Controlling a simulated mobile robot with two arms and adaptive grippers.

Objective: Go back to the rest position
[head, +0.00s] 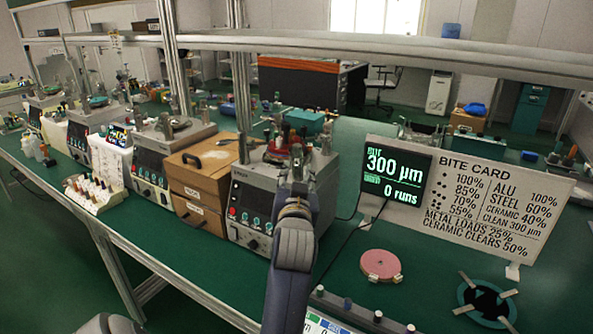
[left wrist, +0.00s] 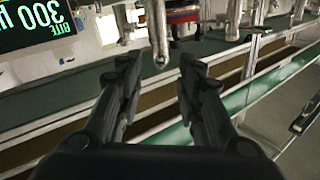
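My left arm rises from the bottom middle of the head view. My left gripper (head: 297,160) is in front of a grey lapping machine (head: 249,205) and hides part of it. In the left wrist view the two dark fingers of my left gripper (left wrist: 158,70) stand apart with nothing between them. A metal post (left wrist: 158,35) shows beyond the fingertips; I cannot tell how far off it is. My right gripper is in neither view.
The green bench (head: 345,285) carries a lit display (head: 395,175), a bite card (head: 495,200), a pink disc (head: 380,264) and a dark ring plate (head: 487,303). Wooden drawers (head: 200,185) stand left of the machine. A metal rail (head: 400,48) crosses above the bench.

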